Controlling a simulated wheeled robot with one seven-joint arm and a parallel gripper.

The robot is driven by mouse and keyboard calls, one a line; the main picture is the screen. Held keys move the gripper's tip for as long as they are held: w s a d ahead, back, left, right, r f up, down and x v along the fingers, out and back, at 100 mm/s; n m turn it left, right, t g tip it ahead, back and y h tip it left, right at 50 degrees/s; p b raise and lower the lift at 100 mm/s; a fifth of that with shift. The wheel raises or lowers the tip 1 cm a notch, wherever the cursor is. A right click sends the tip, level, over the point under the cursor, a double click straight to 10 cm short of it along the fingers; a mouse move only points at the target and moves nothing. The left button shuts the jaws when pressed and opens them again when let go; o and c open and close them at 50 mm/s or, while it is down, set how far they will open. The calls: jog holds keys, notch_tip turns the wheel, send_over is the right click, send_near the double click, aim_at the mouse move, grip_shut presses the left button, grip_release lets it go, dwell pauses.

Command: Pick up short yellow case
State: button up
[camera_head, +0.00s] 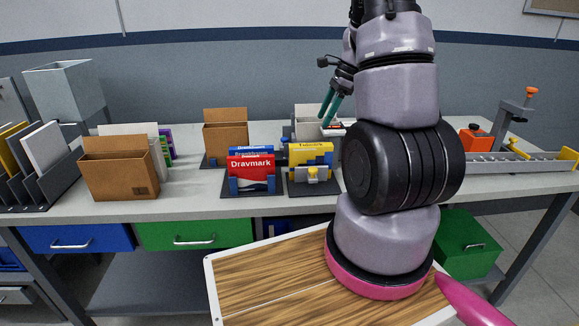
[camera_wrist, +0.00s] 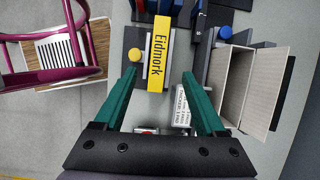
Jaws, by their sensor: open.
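The short yellow case (camera_head: 311,153) stands upright in a dark holder (camera_head: 316,189) on the bench, to the right of a red case. In the wrist view the yellow case (camera_wrist: 157,62), labelled "Eidmork", is seen edge-on from above, ahead of and between the fingertips. My gripper (camera_head: 330,112) is open, its teal fingers pointing down above and slightly behind the case. In the wrist view my gripper (camera_wrist: 159,74) has nothing clasped between its fingers. A grey bracket with a yellow knob (camera_wrist: 135,54) sits at the case's front side.
The red case (camera_head: 250,173) and a blue case (camera_head: 253,152) stand close to the left. A grey file box (camera_wrist: 238,85) and a small white printed box (camera_wrist: 182,104) are near the right finger. Brown file boxes (camera_head: 118,172) stand farther left. Bare bench top (camera_head: 190,205) lies in front.

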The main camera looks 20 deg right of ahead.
aim_at(312, 144)
jog(key=x, duration=0.6)
jog(key=shift+a+f, duration=0.2)
jog(key=shift+d+x, duration=0.2)
jog(key=shift+x, duration=2.4)
jog(key=shift+f, duration=0.35)
grip_shut()
